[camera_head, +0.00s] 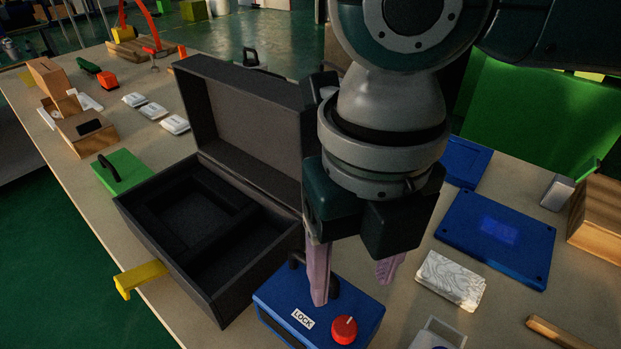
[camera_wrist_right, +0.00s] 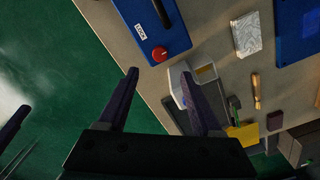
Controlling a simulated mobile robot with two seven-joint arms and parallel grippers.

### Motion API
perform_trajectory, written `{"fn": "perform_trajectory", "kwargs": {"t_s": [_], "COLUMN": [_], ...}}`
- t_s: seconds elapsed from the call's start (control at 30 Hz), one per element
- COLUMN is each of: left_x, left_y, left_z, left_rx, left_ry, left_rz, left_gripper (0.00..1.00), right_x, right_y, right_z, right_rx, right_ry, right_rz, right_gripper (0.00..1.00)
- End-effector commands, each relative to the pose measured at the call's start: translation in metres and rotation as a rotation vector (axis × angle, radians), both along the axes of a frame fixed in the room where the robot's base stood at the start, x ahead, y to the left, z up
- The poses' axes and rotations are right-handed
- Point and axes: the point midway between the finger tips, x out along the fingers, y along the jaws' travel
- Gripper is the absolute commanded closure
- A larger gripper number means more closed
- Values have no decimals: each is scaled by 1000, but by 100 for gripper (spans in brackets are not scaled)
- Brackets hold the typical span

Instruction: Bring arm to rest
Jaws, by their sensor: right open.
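My right gripper (camera_head: 353,275) hangs down over the right part of the bench, its two pinkish fingers spread with nothing between them. In the head view it appears above and in front of a blue box (camera_head: 275,306) with a LOCK label, a red knob (camera_head: 344,329) and a dark handle. In the right wrist view the open gripper (camera_wrist_right: 158,75) shows at the bottom, and the blue box (camera_wrist_right: 176,30) lies beyond the fingertips at the top. My left gripper is not seen in the head view.
An open black case (camera_head: 225,308) with empty compartments stands left of the gripper, its lid raised. A yellow latch (camera_head: 140,276) sticks out at its front. A blue panel (camera_head: 494,236), a patterned white block (camera_head: 450,280) and a wooden box (camera_head: 598,220) occupy the right side.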

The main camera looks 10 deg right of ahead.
Motion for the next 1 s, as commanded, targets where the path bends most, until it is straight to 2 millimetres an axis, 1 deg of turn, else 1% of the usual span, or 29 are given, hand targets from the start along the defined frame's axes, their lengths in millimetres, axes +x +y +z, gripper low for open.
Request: {"fn": "perform_trajectory", "kwargs": {"t_s": [0.1, 0.47, 0.57, 0.63, 0.67, 0.7, 0.77, 0.83, 0.87, 0.9, 0.93, 0.97, 1.0], "left_x": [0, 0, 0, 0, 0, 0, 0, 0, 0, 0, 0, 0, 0], "left_y": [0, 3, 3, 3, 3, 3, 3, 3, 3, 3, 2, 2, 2], "left_z": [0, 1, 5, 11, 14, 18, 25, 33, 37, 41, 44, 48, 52], "left_rx": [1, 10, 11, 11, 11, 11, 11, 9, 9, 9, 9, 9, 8], "left_ry": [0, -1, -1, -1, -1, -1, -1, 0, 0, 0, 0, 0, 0], "left_rz": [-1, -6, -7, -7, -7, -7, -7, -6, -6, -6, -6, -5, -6], "left_gripper": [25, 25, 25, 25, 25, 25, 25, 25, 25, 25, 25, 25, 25], "right_x": [0, -1, -9, -20, -26, -34, -44, -52, -54, -56, -57, -58, -58], "right_y": [0, 1, 13, 31, 39, 52, 70, 84, 87, 88, 87, 85, 78], "right_z": [3, 3, 4, 8, 10, 15, 24, 37, 43, 50, 54, 58, 63], "right_rx": [0, 4, 41, 99, 132, 182, 265, 357, 392, 433, 459, 483, 508], "right_ry": [0, 1, 4, 8, 11, 19, 37, 67, 83, 107, 126, 145, 166], "right_rz": [0, -3, -53, -144, -203, -297, -473, -720, -835, -992, -1116, -1242, -1415], "right_gripper": [33, 33, 33, 33, 33, 33, 33, 33, 33, 33, 33, 33, 33]}}
